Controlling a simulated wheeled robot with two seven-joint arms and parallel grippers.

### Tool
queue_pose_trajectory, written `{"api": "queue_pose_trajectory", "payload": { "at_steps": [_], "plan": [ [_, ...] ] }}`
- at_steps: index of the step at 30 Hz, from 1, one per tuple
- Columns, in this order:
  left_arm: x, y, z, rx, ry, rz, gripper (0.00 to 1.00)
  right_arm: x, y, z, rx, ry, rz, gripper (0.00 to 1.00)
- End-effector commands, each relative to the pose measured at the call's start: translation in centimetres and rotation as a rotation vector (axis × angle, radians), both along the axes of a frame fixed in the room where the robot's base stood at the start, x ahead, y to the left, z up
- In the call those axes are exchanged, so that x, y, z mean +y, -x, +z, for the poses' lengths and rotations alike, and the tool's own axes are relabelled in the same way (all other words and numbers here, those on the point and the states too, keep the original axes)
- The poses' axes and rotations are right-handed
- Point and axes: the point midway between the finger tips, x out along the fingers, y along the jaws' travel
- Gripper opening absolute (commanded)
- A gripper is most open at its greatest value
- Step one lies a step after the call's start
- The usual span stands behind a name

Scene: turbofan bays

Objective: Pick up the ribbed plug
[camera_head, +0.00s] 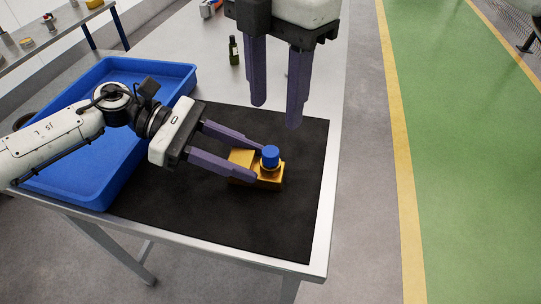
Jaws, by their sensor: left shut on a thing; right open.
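A blue plug (270,155), likely the ribbed plug, stands upright on top of a yellow-gold block (240,158) on the black mat. Its ribs are too small to make out.
The black mat (222,226) lies on a grey metal table (335,170). A large blue tray (75,185) stands at the left behind my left arm. A small dark bottle (234,51) stands farther back. The mat's front part is clear.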

Motion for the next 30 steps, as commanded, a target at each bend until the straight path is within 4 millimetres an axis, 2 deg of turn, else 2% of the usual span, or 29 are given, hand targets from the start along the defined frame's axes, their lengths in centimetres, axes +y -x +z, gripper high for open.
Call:
{"api": "queue_pose_trajectory", "payload": {
  "at_steps": [1, 4, 14, 22, 30],
  "plan": [
    [0.0, 0.0, 0.0, -0.001, 0.0, 0.001, 0.06, -0.1, 0.0, -1.1, 0.003, 0.003, 0.002, 0.45],
    [0.0, 0.0, 0.0, -0.001, 0.0, 0.001, 0.06, 0.0, 0.0, -2.6, 0.003, 0.001, 0.003, 0.45],
    [0.0, 0.0, 0.0, -0.001, 0.0, 0.001, 0.06, 0.2, 0.0, -5.0, 0.001, 0.0, 0.004, 0.45],
    [0.0, 0.0, 0.0, -0.001, 0.0, 0.001, 0.06, 0.5, -0.1, -8.9, 0.002, 0.001, 0.002, 0.45],
    [0.0, 0.0, 0.0, -0.002, 0.0, 0.001, 0.06, 0.5, -0.2, -9.3, -0.001, 0.001, 0.003, 0.43]
  ]
}}
